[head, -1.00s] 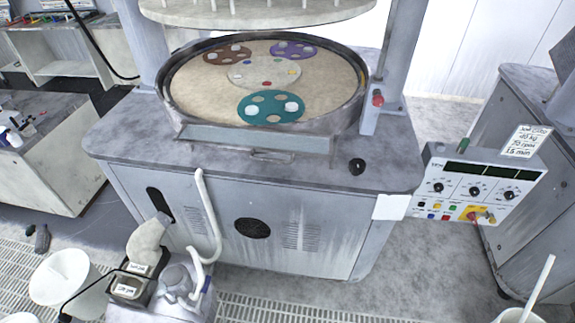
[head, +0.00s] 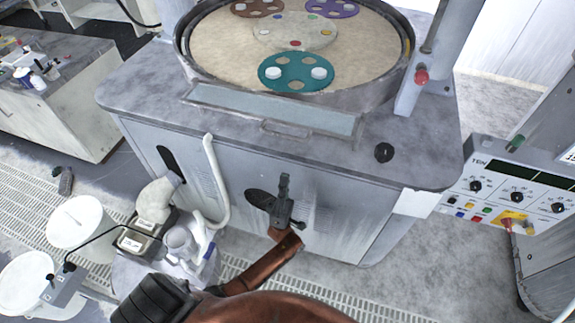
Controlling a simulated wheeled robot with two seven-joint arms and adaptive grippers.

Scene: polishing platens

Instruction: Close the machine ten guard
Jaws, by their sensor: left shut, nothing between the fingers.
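Machine ten (head: 345,210) is a grey cabinet with a round polishing platen on top. A flat blue-grey panel, which looks like its guard (head: 270,108), lies low along the front rim of the platen, leaving the platen uncovered. A thin bar handle (head: 286,130) sits at the panel's front edge. My left gripper (head: 284,178) is shut and empty, pointing up in front of the cabinet's front face. In the picture it is below the handle and apart from it. My right gripper is out of view.
A red button (head: 421,77) is on the right post. A pump unit with a hose (head: 185,240) and white buckets (head: 80,222) stand at lower left.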

